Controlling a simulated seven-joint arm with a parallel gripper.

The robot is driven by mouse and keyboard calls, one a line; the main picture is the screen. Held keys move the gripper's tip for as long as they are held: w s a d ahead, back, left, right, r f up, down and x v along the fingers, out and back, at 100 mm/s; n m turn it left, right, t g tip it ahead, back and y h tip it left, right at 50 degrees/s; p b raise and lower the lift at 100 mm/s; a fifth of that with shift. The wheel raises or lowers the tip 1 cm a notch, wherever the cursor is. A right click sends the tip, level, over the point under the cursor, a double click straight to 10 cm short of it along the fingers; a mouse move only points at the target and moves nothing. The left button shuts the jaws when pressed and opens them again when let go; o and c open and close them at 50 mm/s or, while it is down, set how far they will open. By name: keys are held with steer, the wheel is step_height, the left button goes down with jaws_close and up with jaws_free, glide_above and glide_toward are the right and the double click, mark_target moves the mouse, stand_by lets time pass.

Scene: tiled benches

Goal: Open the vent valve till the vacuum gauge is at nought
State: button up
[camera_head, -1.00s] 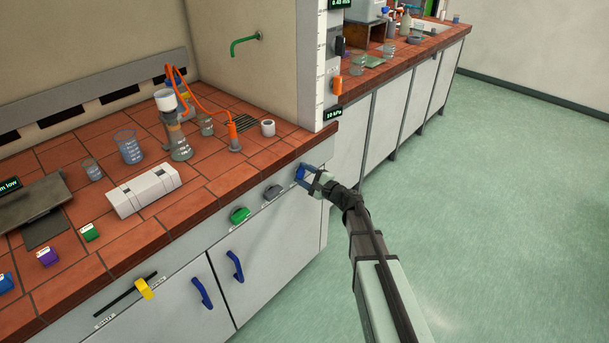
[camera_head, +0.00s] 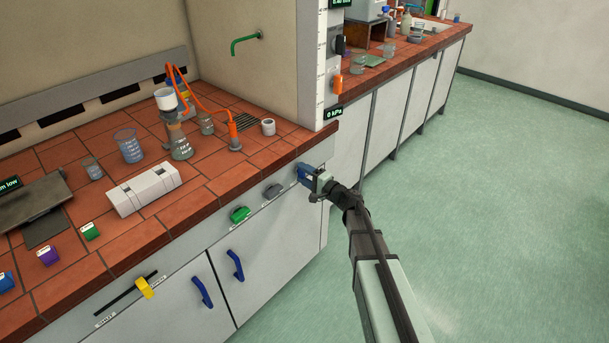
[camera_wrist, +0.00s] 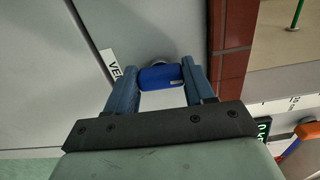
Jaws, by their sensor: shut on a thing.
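The vent valve is a blue knob (camera_wrist: 161,77) on the bench's front panel, beside a label partly hidden by a finger, of which "VE" can be read. My gripper (camera_wrist: 156,84) has its two blue fingers on either side of the knob and is shut on it. In the head view my gripper (camera_head: 308,174) is at the panel just under the bench edge and hides most of the knob. The vacuum gauge (camera_head: 333,112) on the white post reads 0 kPa.
A grey knob (camera_head: 272,191) and a green knob (camera_head: 239,214) sit left of my gripper on the same panel. A filter flask (camera_head: 180,146) with orange tubing stands on the tiled bench (camera_head: 215,165). The floor at right is clear.

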steer(key=o, duration=1)
steer(key=shift+o, duration=0.2)
steer(key=v, duration=1.4)
steer(key=shift+w, duration=0.1)
